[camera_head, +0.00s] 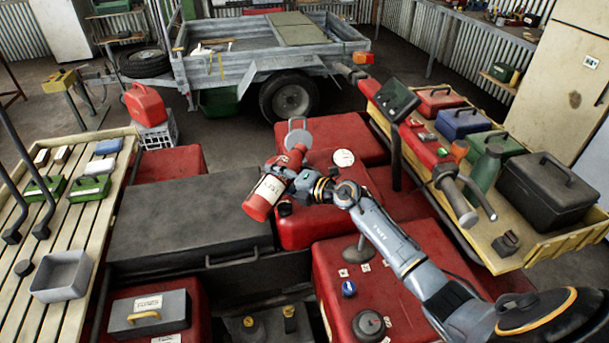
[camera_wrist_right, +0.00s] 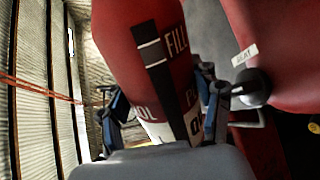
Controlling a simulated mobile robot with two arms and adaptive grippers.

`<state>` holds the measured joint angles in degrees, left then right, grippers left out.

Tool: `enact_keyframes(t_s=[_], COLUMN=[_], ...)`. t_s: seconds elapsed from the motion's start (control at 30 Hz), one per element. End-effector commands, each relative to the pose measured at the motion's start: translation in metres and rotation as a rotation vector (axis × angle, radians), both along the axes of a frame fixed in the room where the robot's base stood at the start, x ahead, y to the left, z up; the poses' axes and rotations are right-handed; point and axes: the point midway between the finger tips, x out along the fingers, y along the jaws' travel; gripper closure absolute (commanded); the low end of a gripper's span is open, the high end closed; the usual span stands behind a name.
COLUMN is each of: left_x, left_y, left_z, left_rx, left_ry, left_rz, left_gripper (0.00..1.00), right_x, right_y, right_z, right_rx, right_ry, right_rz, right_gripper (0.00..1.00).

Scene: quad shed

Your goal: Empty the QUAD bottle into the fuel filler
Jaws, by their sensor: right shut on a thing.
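The red bottle (camera_head: 262,198) with a white label is held in my right gripper (camera_head: 298,187), tilted, its broad end at the lower left. Its narrower end points up and right in the picture toward a grey round lid (camera_head: 299,139) on the red bodywork. This lid seems to belong to the fuel filler; the opening itself is not clearly visible, and I cannot tell whether the bottle's mouth meets it. In the right wrist view the bottle (camera_wrist_right: 155,60) fills the space between the two fingers, with "FILL" lettering showing. My left gripper is not in view.
A red body panel (camera_head: 340,133) and a black seat (camera_head: 190,225) lie around the bottle. Handlebars (camera_head: 455,195) and a yellow rack (camera_head: 530,245) with boxes stand right. A slatted rack (camera_head: 60,275) with a grey tray stands left. A trailer (camera_head: 260,60) is behind.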

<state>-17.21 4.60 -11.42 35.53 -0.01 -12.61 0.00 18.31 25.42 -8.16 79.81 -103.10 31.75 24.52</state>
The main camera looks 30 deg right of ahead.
Motion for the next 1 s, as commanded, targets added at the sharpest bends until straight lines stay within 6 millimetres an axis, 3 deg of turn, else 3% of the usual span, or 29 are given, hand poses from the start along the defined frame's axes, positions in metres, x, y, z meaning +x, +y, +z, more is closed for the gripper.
enact_keyframes(t_s=[1.0], left_x=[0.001], left_y=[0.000], left_z=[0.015], left_rx=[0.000], left_ry=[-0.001], left_rz=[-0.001], left_gripper=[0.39], right_x=[0.002], right_y=[-0.003], right_z=[0.006], right_rx=[0.172], right_ry=[0.101], right_rz=[0.001], right_gripper=[0.76])
